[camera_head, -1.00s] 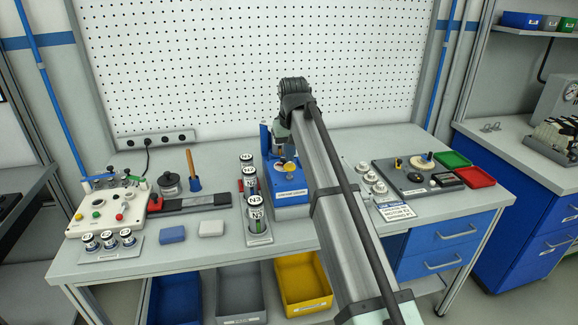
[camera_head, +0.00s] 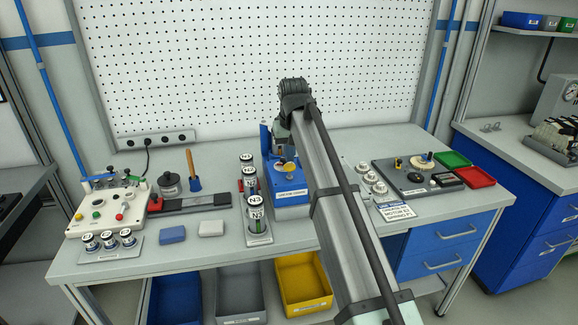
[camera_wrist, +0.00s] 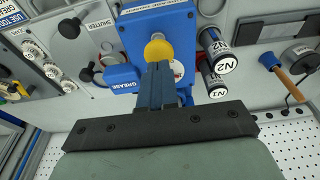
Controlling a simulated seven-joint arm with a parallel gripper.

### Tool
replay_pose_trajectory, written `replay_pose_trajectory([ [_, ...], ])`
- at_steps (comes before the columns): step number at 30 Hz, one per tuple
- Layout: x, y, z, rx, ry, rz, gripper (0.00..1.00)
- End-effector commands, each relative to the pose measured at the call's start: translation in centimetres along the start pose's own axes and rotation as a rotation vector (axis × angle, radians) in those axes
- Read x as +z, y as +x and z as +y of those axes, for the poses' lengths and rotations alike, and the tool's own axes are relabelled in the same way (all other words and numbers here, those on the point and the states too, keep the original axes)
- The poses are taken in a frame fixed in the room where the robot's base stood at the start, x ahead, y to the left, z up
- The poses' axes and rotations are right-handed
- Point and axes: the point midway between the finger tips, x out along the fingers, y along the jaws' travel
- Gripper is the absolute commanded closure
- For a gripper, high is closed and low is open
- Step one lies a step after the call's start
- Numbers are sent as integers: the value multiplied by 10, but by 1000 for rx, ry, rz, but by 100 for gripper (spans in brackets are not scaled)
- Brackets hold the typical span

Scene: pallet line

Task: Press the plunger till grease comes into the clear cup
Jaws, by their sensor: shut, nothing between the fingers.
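The blue grease unit (camera_head: 291,197) stands mid-bench in the head view, below the end of my arm. In the wrist view its blue body (camera_wrist: 134,38) carries a "GREASE" label and a round yellow knob (camera_wrist: 157,49), which may be the plunger. My gripper (camera_wrist: 158,68) is shut and empty, its fingertips at the knob's near edge in the picture. I cannot tell whether they touch it. A white round face (camera_wrist: 179,71) shows partly behind the fingers. I cannot make out the clear cup or any grease.
Labelled canisters (camera_head: 255,213) stand close left of the unit. White round parts (camera_head: 371,178) and a dark fixture plate (camera_head: 416,178) lie to its right, with green (camera_head: 451,159) and red (camera_head: 475,177) trays beyond. A control box (camera_head: 105,211) sits far left. The pegboard (camera_head: 250,60) closes off the back.

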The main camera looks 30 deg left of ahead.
Motion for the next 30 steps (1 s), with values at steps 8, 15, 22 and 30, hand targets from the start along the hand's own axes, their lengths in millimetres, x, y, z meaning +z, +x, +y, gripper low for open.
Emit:
replay_pose_trajectory([
  [8, 2, 8, 0, 0, 0, 0, 100],
  [15, 3, 14, 0, 0, 0, 0, 100],
  [22, 4, 20, 0, 0, 0, 1, 100],
  [30, 6, 28, 0, 0, 0, -1, 100],
])
